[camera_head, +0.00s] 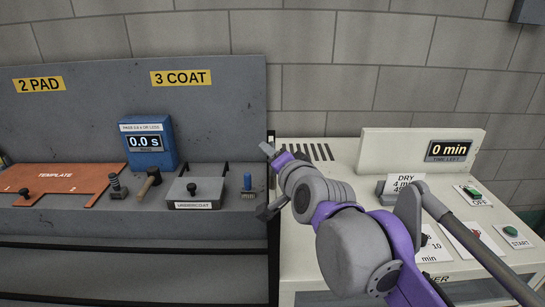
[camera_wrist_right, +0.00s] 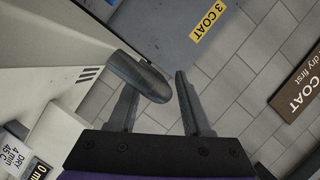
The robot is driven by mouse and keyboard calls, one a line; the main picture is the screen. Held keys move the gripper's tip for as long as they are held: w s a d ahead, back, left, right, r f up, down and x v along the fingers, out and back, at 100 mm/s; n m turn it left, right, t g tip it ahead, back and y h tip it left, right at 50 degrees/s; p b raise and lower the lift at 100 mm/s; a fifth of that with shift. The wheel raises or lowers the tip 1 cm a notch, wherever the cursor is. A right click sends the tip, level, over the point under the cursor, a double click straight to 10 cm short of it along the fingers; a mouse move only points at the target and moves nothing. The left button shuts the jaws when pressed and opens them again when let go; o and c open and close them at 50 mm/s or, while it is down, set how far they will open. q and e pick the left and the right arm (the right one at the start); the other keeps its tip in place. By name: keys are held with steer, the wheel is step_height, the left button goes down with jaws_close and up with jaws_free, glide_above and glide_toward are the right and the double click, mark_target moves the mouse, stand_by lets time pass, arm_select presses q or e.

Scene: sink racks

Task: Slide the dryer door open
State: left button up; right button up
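The dryer (camera_head: 345,155) is the cream cabinet on the right in the head view, with a display reading "0 min". Its pale casing (camera_wrist_right: 35,70) fills the left of the right wrist view. My right gripper (camera_head: 266,181) is at the dryer's left edge, its two fingers spread apart. In the wrist view a dark grey rounded bar (camera_wrist_right: 138,77), which looks like a handle, reaches between the fingers of the right gripper (camera_wrist_right: 156,82). It lies by the left finger, with a gap to the right finger. I cannot tell whether they touch. My arm hides much of the dryer's front.
Buttons, including a green start button (camera_head: 511,231), sit on the dryer's right top.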

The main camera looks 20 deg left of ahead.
steer(key=v, duration=1.1)
steer(key=shift+w, duration=0.1)
steer(key=s+d+f+n+g+h, duration=0.1)
steer(key=s+d+f+g+h, duration=0.1)
steer(key=s+d+f, duration=0.3)
steer(key=s+d+f+n+g+h, duration=0.2)
steer(key=s+d+f, duration=0.4)
steer(key=d+f, duration=0.6)
steer(key=s+d+f+n+g+h, duration=0.1)
steer(key=s+d+f+g+h, duration=0.2)
steer(key=f, duration=1.8)
steer(key=s+d+h, duration=0.1)
steer(key=s+d, duration=0.2)
steer(key=d, duration=0.3)
steer(key=shift+d+n+h, duration=0.25)
steer(key=shift+n+h, duration=0.15)
